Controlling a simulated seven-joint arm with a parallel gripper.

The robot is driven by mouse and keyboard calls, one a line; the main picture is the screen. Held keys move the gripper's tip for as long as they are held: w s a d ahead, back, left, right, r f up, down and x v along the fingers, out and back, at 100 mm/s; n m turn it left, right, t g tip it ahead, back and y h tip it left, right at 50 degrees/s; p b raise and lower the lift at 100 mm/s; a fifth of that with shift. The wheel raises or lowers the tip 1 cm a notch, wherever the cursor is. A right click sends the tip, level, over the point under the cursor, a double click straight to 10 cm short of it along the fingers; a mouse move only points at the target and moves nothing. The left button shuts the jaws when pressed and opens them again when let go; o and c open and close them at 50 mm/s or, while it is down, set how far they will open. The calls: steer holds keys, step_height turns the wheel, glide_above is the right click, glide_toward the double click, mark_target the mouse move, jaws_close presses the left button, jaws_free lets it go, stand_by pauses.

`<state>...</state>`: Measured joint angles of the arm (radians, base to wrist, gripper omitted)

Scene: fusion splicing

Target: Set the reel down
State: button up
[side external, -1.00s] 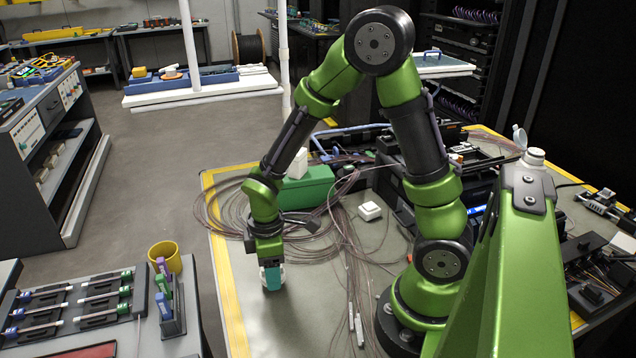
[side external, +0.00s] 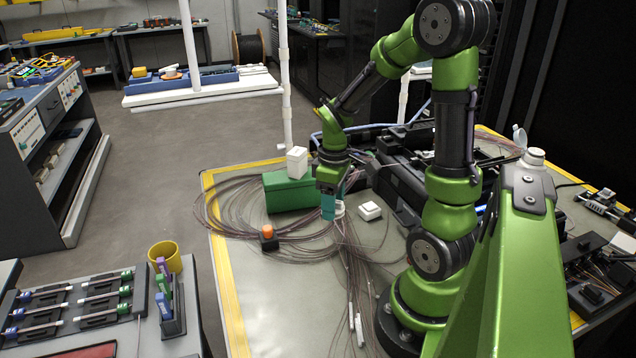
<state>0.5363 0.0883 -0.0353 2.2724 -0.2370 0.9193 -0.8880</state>
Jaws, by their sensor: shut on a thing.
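My gripper (side external: 328,208), with teal fingers, hangs pointing down over the loops of thin brown fibre, just right of the green box. It is shut on a small white round piece, seemingly the reel (side external: 340,209), which shows at the right of the fingers. The fingers hide much of the reel. I cannot tell whether it touches the mat or hangs a little above it.
The green box (side external: 290,194) carries a white block (side external: 297,162).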

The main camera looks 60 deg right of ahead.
mark_target(344, 238)
steer(key=shift+m, duration=0.4)
steer(key=f, duration=0.1)
steer(key=s+d+f, duration=0.1)
steer(key=f, duration=0.1)
steer(key=s+d+f, duration=0.1)
steer(key=shift+s+d+f, duration=0.15)
steer(key=shift+f, duration=2.15)
steer(key=shift+f, duration=0.15)
steer(key=o, duration=1)
steer(key=shift+o, duration=0.2)
